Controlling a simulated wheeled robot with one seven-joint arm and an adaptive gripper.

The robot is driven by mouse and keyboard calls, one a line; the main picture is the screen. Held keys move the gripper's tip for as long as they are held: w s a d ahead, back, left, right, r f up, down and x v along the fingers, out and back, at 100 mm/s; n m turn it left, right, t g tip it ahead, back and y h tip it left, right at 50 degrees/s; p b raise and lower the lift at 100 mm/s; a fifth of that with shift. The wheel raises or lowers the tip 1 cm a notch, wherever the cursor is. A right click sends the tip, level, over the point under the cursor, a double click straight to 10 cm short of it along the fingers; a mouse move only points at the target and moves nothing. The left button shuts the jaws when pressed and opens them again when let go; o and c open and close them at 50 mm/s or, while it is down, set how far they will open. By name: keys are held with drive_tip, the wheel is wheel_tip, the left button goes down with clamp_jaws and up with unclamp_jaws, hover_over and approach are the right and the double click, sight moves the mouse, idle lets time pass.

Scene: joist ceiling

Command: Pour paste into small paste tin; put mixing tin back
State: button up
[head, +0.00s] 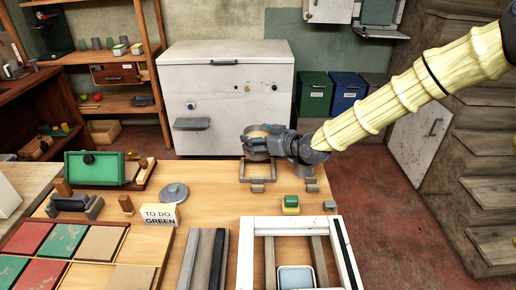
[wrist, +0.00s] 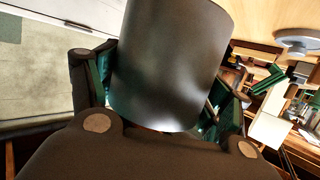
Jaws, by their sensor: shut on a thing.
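My gripper (head: 262,143) is shut on a grey metal tin, the mixing tin by its look, at the far edge of the bench. A beige round top shows at the tin (head: 257,134) in the head view. The tin (wrist: 170,65) fills the middle of the wrist view, between the green-lined fingers, and its contents are hidden there. It is over or close to a small metal stand (head: 257,187); the gap is unclear. A second small grey cylinder (head: 307,171) is below my wrist to the right, partly hidden; I cannot tell if it is the small paste tin.
A white cabinet (head: 225,90) stands behind.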

drive_tip(key=shift+r, duration=0.7)
drive_tip(key=shift+s+p, duration=0.1)
drive_tip(key=shift+p, duration=0.2)
drive_tip(key=shift+s+d+f+m+h+p, duration=0.35)
drive_tip(key=shift+m+h+p, duration=0.15)
drive_tip(key=shift+p, duration=0.2)
drive_tip(key=s+d+m+t+h+p, duration=0.1)
drive_tip(key=d+m+t+h+p, duration=0.1)
drive_tip(key=d+m+h+p, duration=0.2)
drive_tip(key=shift+s+d+m+t+h+p, duration=0.35)
drive_tip(key=shift+d+m+p, duration=1.5)
drive_tip(key=shift+d, duration=2.15)
drive_tip(key=shift+f, duration=0.2)
drive_tip(key=shift+a, duration=0.1)
